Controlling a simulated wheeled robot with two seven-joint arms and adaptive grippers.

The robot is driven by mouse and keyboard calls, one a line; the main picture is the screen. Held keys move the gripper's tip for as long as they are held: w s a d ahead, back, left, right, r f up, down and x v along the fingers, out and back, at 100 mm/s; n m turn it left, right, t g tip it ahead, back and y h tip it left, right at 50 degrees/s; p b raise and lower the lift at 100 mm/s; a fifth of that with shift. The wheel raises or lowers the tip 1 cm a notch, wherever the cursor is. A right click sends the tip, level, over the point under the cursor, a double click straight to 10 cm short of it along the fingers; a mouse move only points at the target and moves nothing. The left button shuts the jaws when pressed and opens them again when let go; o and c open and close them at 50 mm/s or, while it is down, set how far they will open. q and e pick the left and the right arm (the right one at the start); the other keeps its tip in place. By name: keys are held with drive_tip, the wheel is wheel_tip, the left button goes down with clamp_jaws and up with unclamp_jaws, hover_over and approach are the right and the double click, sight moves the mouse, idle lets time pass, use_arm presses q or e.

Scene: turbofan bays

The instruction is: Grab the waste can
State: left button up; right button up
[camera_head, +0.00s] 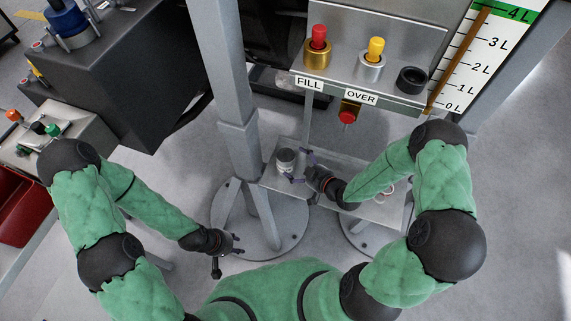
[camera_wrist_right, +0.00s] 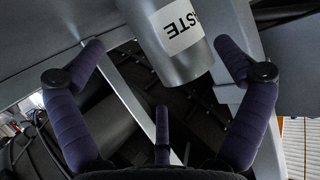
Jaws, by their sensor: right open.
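The waste can (camera_head: 286,158) is a small grey metal cylinder standing on the left end of a low metal shelf (camera_head: 283,185). In the right wrist view the can (camera_wrist_right: 178,60) shows a white label, upside down, with only the end of the word "WASTE" readable. My right gripper (camera_head: 300,167) is open just right of the can, its fingers pointing at it. In the right wrist view the gripper (camera_wrist_right: 160,48) has the can between or just beyond its fingertips, closer to the right-hand finger; contact is unclear. My left gripper (camera_head: 228,254) hangs low at the left, its fingers spread and empty.
A grey post (camera_head: 227,75) rises just left of the can. A level scale (camera_head: 485,60) stands right.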

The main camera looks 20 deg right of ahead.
sight(293, 164)
drive_tip(key=x, duration=0.1)
drive_tip(key=b+x, duration=0.1)
drive_tip(key=x, duration=0.1)
drive_tip(key=b+x, duration=0.1)
drive_tip(key=shift+s+a+f, duration=0.1)
drive_tip(key=shift+a+f, duration=0.15)
drive_tip(key=shift+f, duration=0.2)
drive_tip(key=shift+w+a, duration=0.15)
drive_tip(key=shift+w, duration=0.25)
drive_tip(key=c, duration=1.2)
